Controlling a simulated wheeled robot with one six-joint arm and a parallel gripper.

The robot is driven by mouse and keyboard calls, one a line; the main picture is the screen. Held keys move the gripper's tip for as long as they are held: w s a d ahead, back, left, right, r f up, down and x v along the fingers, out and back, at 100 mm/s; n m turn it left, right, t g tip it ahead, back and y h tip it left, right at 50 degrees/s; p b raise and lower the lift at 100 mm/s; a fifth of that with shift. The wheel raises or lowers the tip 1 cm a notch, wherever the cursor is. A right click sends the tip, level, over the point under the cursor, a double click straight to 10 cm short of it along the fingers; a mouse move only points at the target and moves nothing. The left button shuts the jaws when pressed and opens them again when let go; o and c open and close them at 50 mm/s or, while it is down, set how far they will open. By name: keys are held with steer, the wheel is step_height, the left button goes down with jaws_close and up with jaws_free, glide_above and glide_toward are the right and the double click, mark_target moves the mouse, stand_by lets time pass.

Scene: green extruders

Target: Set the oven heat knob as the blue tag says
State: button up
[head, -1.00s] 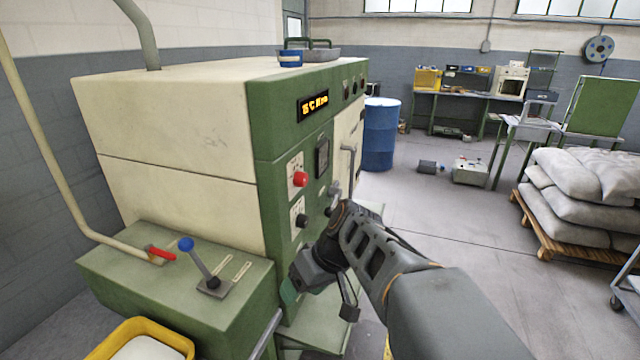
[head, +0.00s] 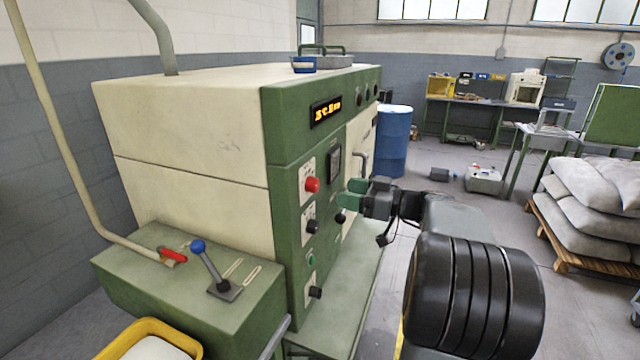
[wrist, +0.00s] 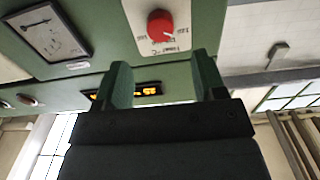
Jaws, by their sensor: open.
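A red knob (head: 312,185) sits on a white scale plate on the oven's green front panel. In the wrist view the red knob (wrist: 160,25) shows beyond the fingertips, with small print around it that includes "°C". Its exact setting is too small to read. My gripper (head: 350,192) is in front of the panel, to the right of the red knob, with its green fingers apart and empty. In the wrist view my gripper (wrist: 164,78) points at the panel and does not touch the knob. I cannot make out a blue tag.
A black knob (head: 312,226) sits below the red one; a lit orange display (head: 326,111) is above. A square gauge (wrist: 47,32) is beside the knob. A blue-handled lever (head: 210,262) and red handle (head: 172,255) stand on the green box.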

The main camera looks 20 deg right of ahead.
mark_target(317, 188)
steer(key=p+x, duration=0.2)
steer(key=x, duration=0.6)
steer(key=c, duration=0.9)
steer(key=shift+f, duration=0.1)
steer(key=shift+f+b, duration=0.1)
steer(key=shift+b, duration=0.35)
